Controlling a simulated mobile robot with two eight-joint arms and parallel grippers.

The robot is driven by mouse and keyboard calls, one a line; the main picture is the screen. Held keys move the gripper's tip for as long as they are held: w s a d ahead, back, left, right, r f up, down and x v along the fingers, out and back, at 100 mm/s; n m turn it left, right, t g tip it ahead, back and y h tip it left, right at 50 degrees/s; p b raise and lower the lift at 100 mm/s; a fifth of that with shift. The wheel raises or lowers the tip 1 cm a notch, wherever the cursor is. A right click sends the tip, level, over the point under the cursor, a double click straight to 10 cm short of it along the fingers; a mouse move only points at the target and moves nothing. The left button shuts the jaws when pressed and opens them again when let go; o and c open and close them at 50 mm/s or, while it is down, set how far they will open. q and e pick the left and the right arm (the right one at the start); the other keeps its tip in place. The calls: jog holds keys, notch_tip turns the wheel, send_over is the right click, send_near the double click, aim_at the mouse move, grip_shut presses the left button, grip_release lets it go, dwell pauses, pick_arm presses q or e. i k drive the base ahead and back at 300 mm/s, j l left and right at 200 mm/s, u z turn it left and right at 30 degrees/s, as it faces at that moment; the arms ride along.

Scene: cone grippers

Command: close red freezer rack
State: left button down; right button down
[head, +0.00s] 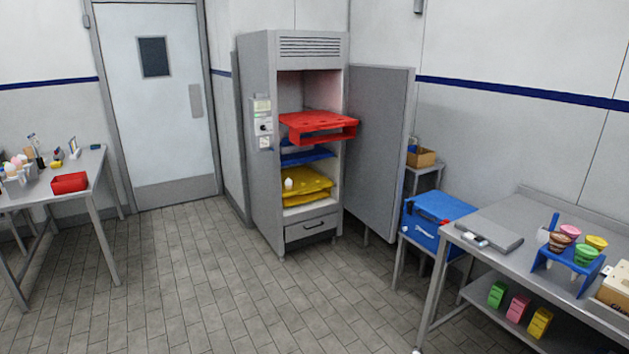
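The red freezer rack (318,123) is in the upper part of the tall grey freezer (262,190). It sticks out forward past the front of the cabinet. The freezer door (378,150) stands wide open to the right. Below the red rack are a blue rack (308,156) and a yellow rack (305,187), with a small white item (288,183) on or near the yellow one. Neither of my grippers shows in the head view.
A table with a red box (69,183) stands at the left. A blue cooler box (437,222) stands right of the freezer door. A metal table (490,240) with colourful cups is at the right. The tiled floor before the freezer is clear.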

aim_at(297, 123)
jog(key=i, duration=1.7)
jog(key=i+l, duration=0.1)
jog(key=i, duration=1.6)
jog(key=j+u, duration=0.05)
jog(key=j, duration=0.05)
